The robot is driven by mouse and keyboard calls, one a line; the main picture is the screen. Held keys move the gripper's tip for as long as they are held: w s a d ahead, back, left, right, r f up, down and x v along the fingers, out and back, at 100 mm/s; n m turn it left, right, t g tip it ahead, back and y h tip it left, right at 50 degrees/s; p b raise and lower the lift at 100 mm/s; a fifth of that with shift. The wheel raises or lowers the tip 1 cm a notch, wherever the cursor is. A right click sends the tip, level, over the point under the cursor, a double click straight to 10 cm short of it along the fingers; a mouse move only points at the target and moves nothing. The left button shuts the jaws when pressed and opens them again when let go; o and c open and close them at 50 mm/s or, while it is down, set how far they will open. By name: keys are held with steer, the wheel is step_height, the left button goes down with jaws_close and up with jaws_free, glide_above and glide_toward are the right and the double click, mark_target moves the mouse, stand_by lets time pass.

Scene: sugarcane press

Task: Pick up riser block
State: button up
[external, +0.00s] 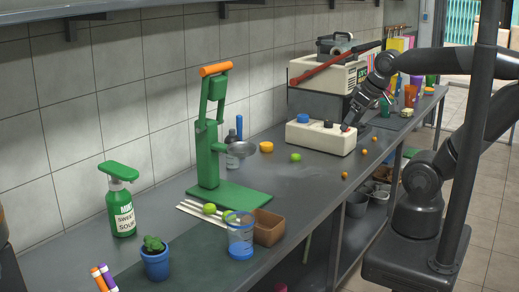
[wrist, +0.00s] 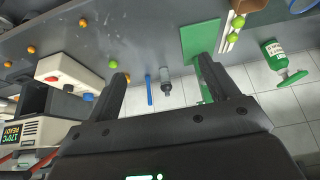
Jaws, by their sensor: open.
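No object is plainly recognisable as the riser block. A dark box-shaped block (external: 312,104) under the cream machine may be it; a dark box (wrist: 62,97) also shows at the left of the wrist view. My gripper (external: 346,128) is at the right end of the cream control box (external: 318,138), in front of the dark block; I cannot tell whether it touches the box. In the wrist view my gripper (wrist: 162,72) has its fingers wide apart with nothing held between them. A blue stick (wrist: 149,90) and a grey bottle (wrist: 165,80) show beyond the gap.
A green press (external: 208,150), a brown open box (external: 268,228), a clear cup (external: 240,240), a spray bottle (external: 121,205) and a potted plant (external: 155,262) stand along the counter (external: 310,190). Small orange and green fruits lie scattered. The counter's middle front is mostly clear.

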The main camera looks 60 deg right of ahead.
steer(key=shift+w, duration=0.1)
steer(key=w+d+r+m+h, duration=0.1)
steer(key=w+d+r, duration=0.1)
steer(key=w, duration=0.6)
steer(key=w+d+r+m, duration=0.1)
steer(key=w+d+r, duration=0.15)
steer(key=w, duration=0.45)
steer(key=m+g+h, duration=0.1)
steer(key=m+g, duration=0.1)
steer(key=m, duration=0.3)
glide_above(267, 144)
steer(key=s+a, duration=0.2)
step_height(267, 144, down, 27)
steer(key=shift+s+f, duration=0.1)
steer(key=shift+f, duration=0.1)
steer(key=shift+d+x, duration=0.15)
steer(key=shift+x, duration=1.4)
steer(key=shift+d+x, duration=0.1)
steer(key=shift+x, duration=1.45)
steer(key=shift+c, duration=0.2)
